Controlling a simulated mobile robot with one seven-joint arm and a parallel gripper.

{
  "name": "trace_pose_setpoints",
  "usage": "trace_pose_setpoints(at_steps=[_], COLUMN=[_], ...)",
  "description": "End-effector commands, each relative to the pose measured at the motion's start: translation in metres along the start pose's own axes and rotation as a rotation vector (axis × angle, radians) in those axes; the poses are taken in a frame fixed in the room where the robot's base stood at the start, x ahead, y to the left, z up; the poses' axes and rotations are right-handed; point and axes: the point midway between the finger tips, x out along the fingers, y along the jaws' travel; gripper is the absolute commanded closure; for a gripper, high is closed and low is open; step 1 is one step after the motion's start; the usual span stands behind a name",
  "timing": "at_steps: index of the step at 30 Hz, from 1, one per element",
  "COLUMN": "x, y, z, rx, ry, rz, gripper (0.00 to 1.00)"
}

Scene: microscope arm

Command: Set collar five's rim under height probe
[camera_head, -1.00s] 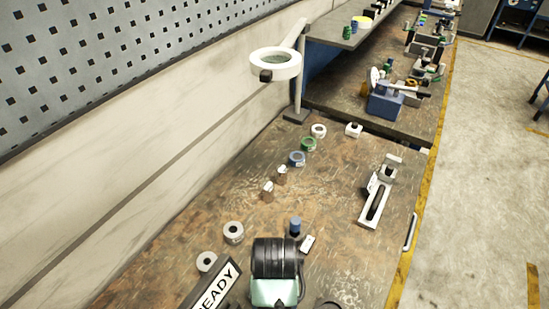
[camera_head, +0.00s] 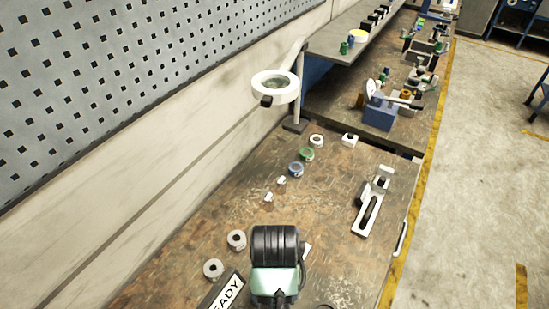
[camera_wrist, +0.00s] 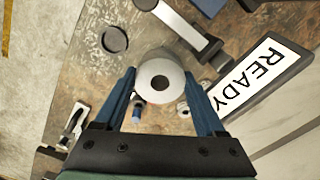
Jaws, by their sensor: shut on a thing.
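In the wrist view my gripper (camera_wrist: 160,85) is shut on a pale grey collar (camera_wrist: 161,67) with a dark round bore, held between its two blue fingers. No number shows on it. In the head view my black wrist (camera_head: 277,245) hides the gripper and the collar. A pale bar with a dark end (camera_wrist: 185,28) lies just beyond the collar in the wrist view. I cannot tell whether it is the height probe. Two loose grey collars (camera_head: 213,269) (camera_head: 237,240) lie left of my wrist in the head view.
A READY sign (camera_wrist: 249,77) stands close right of my gripper in the wrist view. A blue-topped peg (camera_wrist: 138,108) shows beside the left finger. In the head view, green (camera_head: 306,154) and blue (camera_head: 296,169) rings, a slotted fixture (camera_head: 372,200) and a ring lamp (camera_head: 276,85) stand farther off.

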Motion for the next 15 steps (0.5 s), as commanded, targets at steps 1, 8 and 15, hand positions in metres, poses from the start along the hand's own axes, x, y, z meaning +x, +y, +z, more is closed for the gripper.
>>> trace_pose_setpoints(at_steps=[1, 8, 15], x=[0.018, 0.075, 0.109], y=[0.000, 0.000, 0.000], z=[-0.001, -0.002, -0.002], rx=[0.000, 0.000, 0.000], ry=[0.005, 0.006, 0.007], rz=[0.000, 0.000, 0.000], gripper=[1.00, 1.00, 1.00])
